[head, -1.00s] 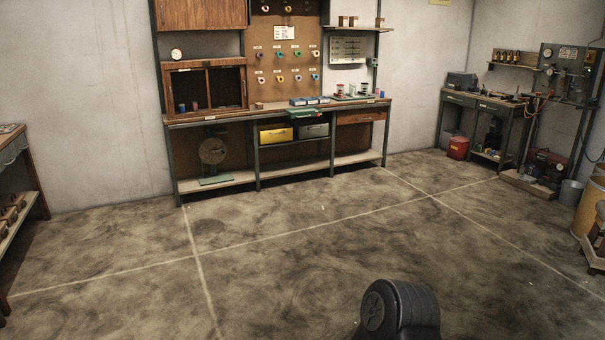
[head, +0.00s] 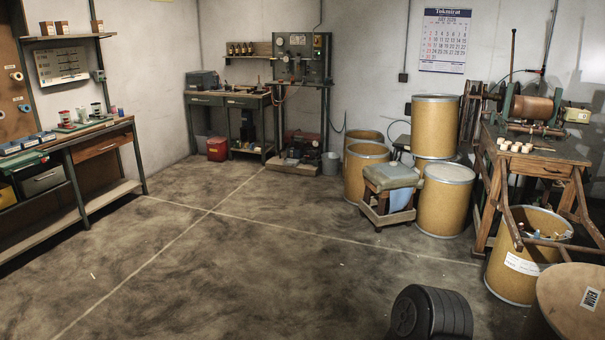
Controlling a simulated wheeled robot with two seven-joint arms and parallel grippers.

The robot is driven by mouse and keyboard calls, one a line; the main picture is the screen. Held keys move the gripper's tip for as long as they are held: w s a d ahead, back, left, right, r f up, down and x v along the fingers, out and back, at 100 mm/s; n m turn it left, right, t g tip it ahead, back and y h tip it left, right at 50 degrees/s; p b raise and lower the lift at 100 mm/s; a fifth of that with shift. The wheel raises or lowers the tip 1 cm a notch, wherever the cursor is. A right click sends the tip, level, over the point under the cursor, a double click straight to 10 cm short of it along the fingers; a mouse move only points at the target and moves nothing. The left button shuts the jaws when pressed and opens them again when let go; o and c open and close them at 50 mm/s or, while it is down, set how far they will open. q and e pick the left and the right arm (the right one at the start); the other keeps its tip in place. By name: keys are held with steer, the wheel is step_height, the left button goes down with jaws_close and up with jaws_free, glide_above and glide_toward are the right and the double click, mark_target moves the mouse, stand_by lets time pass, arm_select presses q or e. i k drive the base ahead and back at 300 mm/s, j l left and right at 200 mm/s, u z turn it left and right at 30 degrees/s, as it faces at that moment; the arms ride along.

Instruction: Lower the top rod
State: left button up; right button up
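A winding machine with a brown roller (head: 532,108) stands on a wooden bench (head: 535,160) at the right of the head view. A thin upright rod or lever (head: 512,58) rises above the machine. I cannot tell from here whether this is the top rod.
Brown drums (head: 445,200) and a padded stool (head: 388,192) stand left of the bench. Another drum (head: 515,270) and a round brown top (head: 578,300) are in front of it. The left shelf bench (head: 90,140) borders open floor (head: 200,270).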

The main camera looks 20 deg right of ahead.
mark_target(513, 30)
steer(key=i+l+z, duration=0.25)
steer(key=i+z, duration=0.15)
steer(key=i, duration=0.15)
steer(key=i+l+z, duration=0.1)
steer(key=i+z, duration=0.3)
steer(key=i, duration=0.2)
steer(key=i+j+z, duration=0.1)
steer(key=i+z, duration=0.3)
steer(key=i, duration=0.15)
steer(key=i+l+z, duration=0.25)
steer(key=i, duration=1.05)
steer(key=i+j+z, duration=0.25)
steer(key=i, duration=1)
steer(key=i+l, duration=0.5)
steer(key=i+j+u, duration=0.35)
steer(key=i, duration=0.85)
steer(key=i+l+u, duration=0.15)
steer(key=i+u, duration=0.2)
steer(key=i, duration=0.9)
